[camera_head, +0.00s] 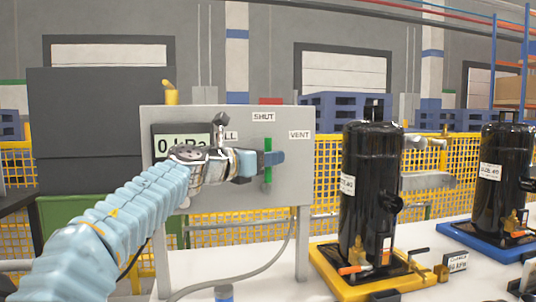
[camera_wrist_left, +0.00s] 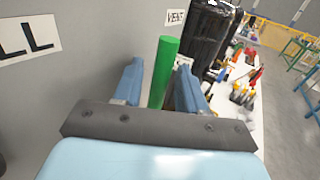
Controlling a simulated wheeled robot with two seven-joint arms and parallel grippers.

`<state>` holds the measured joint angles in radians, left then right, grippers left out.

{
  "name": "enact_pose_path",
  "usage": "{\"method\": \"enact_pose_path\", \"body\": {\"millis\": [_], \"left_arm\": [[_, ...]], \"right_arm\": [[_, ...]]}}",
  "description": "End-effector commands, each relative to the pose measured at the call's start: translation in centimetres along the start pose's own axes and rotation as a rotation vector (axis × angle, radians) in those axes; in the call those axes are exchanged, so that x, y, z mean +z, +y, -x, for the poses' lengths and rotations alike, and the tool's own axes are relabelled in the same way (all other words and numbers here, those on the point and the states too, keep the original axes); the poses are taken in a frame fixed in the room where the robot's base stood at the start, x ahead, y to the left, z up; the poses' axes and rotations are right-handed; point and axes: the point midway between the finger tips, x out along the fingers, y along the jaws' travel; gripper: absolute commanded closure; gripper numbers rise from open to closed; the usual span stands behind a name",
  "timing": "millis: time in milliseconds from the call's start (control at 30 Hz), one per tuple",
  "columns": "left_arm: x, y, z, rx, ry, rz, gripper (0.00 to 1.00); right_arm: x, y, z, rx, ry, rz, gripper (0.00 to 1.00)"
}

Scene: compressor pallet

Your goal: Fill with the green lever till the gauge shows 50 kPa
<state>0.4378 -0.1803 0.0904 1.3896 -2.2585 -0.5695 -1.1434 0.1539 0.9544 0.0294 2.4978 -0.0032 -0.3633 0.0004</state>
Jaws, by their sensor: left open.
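The green lever (camera_head: 268,147) stands upright on the grey panel (camera_head: 232,117), under the SHUT label (camera_head: 263,117). My left gripper (camera_head: 274,160) is at the lever with its jaws open. In the left wrist view the green lever (camera_wrist_left: 163,72) stands between the two open fingers (camera_wrist_left: 158,88), with a gap visible on its left side. The gauge (camera_head: 172,142) reads 0 kPa, and my left wrist covers its lower part. The FILL label (camera_head: 231,135) is partly hidden. The VENT label (camera_head: 299,135) is to the right of the lever. My right gripper is not in view.
A black compressor (camera_head: 372,180) stands on a yellow base (camera_head: 385,289) right of the panel. Another compressor (camera_head: 500,175) is on a blue base (camera_head: 478,238) at the far right. A grey hose (camera_head: 268,268) hangs below the panel. A yellow mesh fence (camera_head: 328,160) runs behind.

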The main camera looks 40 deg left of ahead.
Motion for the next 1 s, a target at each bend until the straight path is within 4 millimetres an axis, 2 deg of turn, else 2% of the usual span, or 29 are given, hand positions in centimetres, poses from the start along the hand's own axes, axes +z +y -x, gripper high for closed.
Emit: {"method": "enact_pose_path", "body": {"millis": [333, 600, 1000], "left_arm": [[-0.01, 0.0, -0.54, 0.001, -0.001, 0.0, 0.59], [-0.01, 0.01, -0.52, 0.001, 0.0, 0.001, 0.99], [-0.21, 0.06, -0.44, 0.0, -0.009, 0.007, 1.0]], "right_arm": [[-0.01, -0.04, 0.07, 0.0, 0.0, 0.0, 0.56], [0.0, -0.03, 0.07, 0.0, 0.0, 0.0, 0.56], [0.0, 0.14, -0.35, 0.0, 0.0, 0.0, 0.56]]}}
